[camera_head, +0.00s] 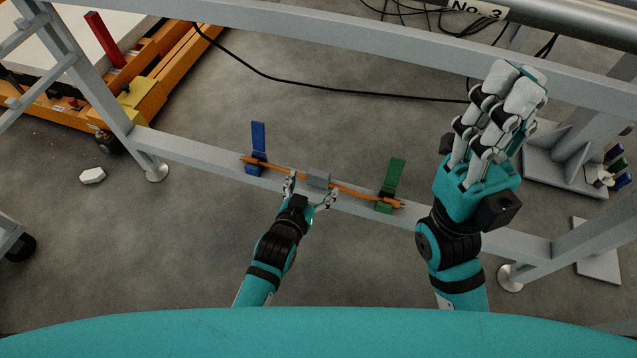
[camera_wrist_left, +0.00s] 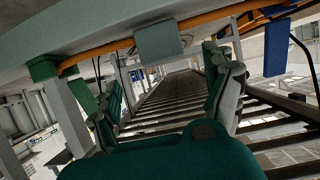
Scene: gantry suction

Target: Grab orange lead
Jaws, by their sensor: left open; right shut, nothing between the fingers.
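The orange lead (camera_head: 351,191) runs along a grey frame beam, held by a blue strap (camera_head: 258,146), a grey block (camera_head: 318,178) and a green strap (camera_head: 391,183). My left gripper (camera_head: 312,190) is open at the near side of the beam, its fingers spread either side of the grey block, just short of the lead. In the left wrist view the lead (camera_wrist_left: 212,16) crosses above the open fingers (camera_wrist_left: 163,72), with the grey block (camera_wrist_left: 158,38) between them. My right gripper (camera_head: 508,100) is shut and empty, raised over the right part of the frame.
An upper grey rail (camera_head: 330,45) crosses behind the beam (camera_head: 200,153). An orange cart (camera_head: 150,100) with a red upright stands at the upper left. Grey floor lies open in front of the beam at left.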

